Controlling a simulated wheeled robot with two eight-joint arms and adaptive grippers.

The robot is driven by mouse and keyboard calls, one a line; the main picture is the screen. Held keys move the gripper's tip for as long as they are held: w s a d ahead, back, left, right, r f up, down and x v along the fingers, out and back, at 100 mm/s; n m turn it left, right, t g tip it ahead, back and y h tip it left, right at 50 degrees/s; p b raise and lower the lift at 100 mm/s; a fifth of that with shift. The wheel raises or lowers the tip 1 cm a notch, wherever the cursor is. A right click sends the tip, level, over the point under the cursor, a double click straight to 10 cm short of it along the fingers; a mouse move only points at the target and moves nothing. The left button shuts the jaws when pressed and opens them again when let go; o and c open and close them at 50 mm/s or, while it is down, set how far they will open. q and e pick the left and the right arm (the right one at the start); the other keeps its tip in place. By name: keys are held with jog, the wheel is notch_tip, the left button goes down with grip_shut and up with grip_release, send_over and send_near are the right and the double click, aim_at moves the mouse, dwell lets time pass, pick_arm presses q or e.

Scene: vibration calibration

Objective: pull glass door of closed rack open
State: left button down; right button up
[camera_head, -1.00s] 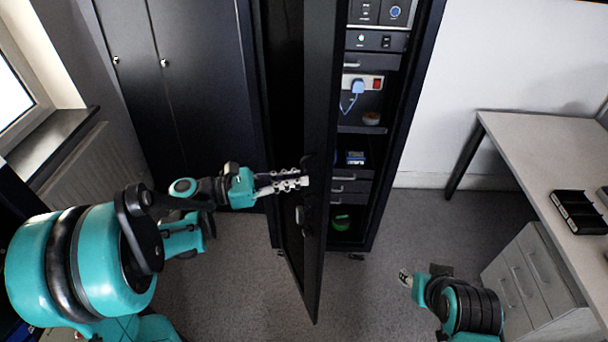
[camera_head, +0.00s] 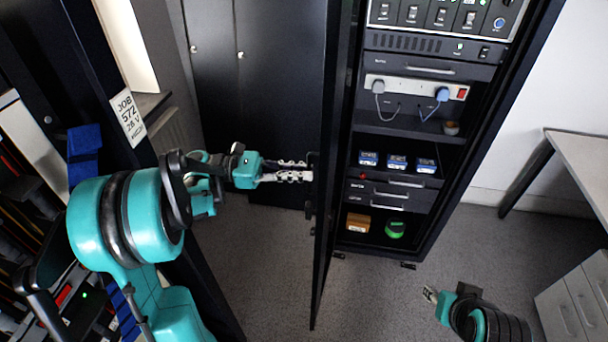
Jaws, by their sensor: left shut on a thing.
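The closed rack's door (camera_head: 324,240) stands swung open, seen nearly edge-on as a dark tall panel left of the rack (camera_head: 455,215). The rack's inside shows shelves, drawers, switches and sockets. My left gripper (camera_head: 308,172) is at the door's edge, shut on the door handle (camera_head: 314,160); the fingers partly hide their contact with it. My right gripper (camera_head: 430,294) is low at the right, over the floor, away from the rack. Its fingers are small and I cannot tell their opening.
A desk (camera_head: 580,165) with a drawer unit (camera_head: 572,300) stands at the right. Dark cabinets (camera_head: 260,90) stand behind the door. Another open rack with a label (camera_head: 128,115) is close at the left. Grey floor (camera_head: 380,300) is free in front of the rack.

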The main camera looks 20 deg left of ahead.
pick_arm(q)
jog(key=shift+w+a+r, duration=0.1)
jog(key=shift+w+r, duration=0.2)
jog(key=shift+w, duration=0.2)
jog(key=c, duration=1.7)
grip_release()
jog(key=shift+w, duration=0.1)
jog(key=shift+o, duration=0.3)
jog(key=shift+w+f, duration=0.25)
jog(key=shift+w, duration=0.1)
jog(key=shift+s, duration=0.2)
pick_arm(e)
jog(key=shift+w+d+f, duration=0.1)
jog(key=shift+w+d, duration=0.05)
jog(key=shift+w, duration=0.15)
pick_arm(q)
notch_tip(320, 180, up, 10)
